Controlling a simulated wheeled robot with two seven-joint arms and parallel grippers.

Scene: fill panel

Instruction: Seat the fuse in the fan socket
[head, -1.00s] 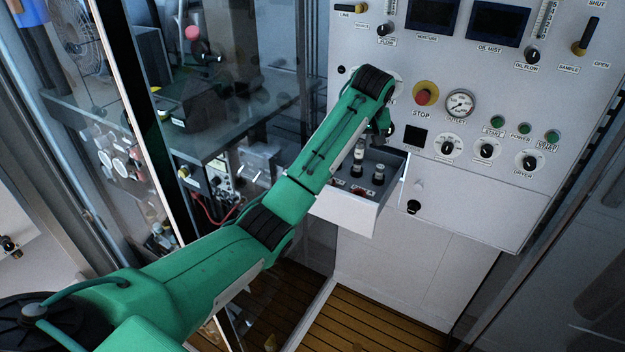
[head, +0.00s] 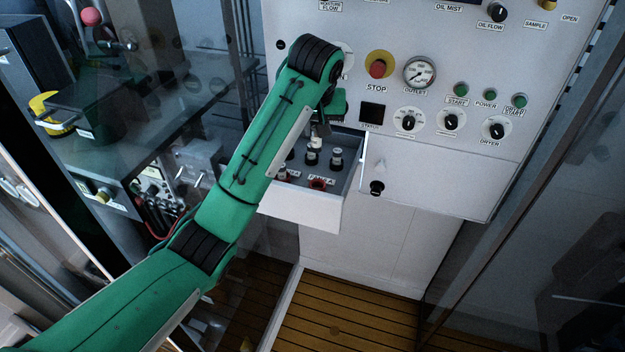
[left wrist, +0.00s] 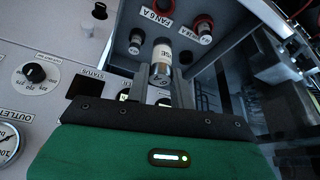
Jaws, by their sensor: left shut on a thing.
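My left gripper (head: 318,128) reaches down over the open drawer (head: 340,190) at the front of the panel. In the left wrist view its fingers (left wrist: 160,82) are shut on a fuse (left wrist: 162,52), a cylinder with a white label and metal ends. The fuse also shows in the head view (head: 315,142), below the fingers. Its lower end is over the drawer; I cannot tell whether it touches anything. A red-ringed socket (head: 317,184) lies near the drawer's front, beside a label partly readable as FAN. The left wrist view shows two red rings, one by a "FAN 6 A" label (left wrist: 151,14).
Another dark fuse-like piece with a pale top (head: 336,158) stands in the drawer. The panel (head: 450,165) behind carries knobs, a gauge (head: 420,72) and a red stop button (head: 377,68). A black knob (head: 377,188) sits right of the drawer. Glass panes and equipment stand left.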

